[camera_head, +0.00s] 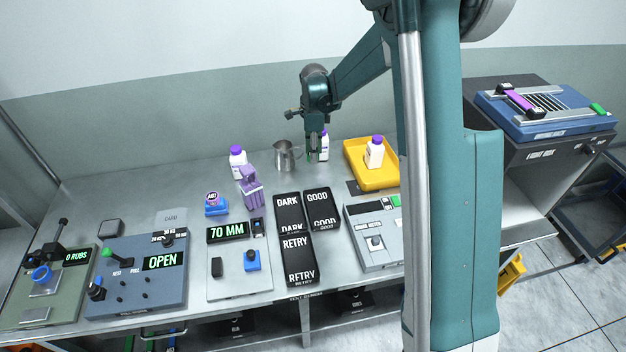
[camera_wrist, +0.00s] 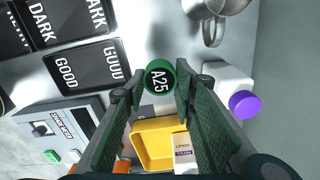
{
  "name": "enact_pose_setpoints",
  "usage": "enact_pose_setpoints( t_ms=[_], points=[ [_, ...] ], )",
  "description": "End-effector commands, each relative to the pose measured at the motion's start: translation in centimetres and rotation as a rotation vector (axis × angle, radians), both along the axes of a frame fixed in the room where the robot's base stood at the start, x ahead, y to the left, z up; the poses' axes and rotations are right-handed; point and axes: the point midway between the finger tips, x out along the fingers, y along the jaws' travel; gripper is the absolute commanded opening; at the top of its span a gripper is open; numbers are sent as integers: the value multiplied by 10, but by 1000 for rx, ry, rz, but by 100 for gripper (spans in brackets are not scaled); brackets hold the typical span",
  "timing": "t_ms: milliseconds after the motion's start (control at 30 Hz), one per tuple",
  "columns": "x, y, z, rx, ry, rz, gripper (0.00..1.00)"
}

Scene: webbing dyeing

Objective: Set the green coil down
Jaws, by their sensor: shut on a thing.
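The green coil (camera_wrist: 159,78) has a dark round face marked A25 in the wrist view. My gripper (camera_wrist: 158,88) is shut on it, with the coil between the two fingertips. In the head view, my gripper (camera_head: 314,156) hangs fingers-down over the back of the table, between the metal jug and the yellow tray. The coil is hardly visible there, and I cannot tell its height above the table.
A metal jug (camera_head: 285,156) stands left of my gripper. A white purple-capped bottle (camera_wrist: 226,88) stands close beside it. The yellow tray (camera_head: 356,181) holds another bottle. Black trays marked DARK (camera_head: 289,212), GOOD (camera_head: 321,208) and RETRY (camera_head: 298,259) lie nearer the front.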

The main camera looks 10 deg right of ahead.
Motion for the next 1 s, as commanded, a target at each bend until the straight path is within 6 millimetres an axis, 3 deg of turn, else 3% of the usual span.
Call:
enact_pose_setpoints(
  t_ms=[467, 833, 1000],
  points=[
    [0, 0, -6, 0, 0, 0, 16],
    [0, 0, -51, 0, 0, 0, 16],
    [0, 0, -63, 0, 0, 0, 16]
  ],
)
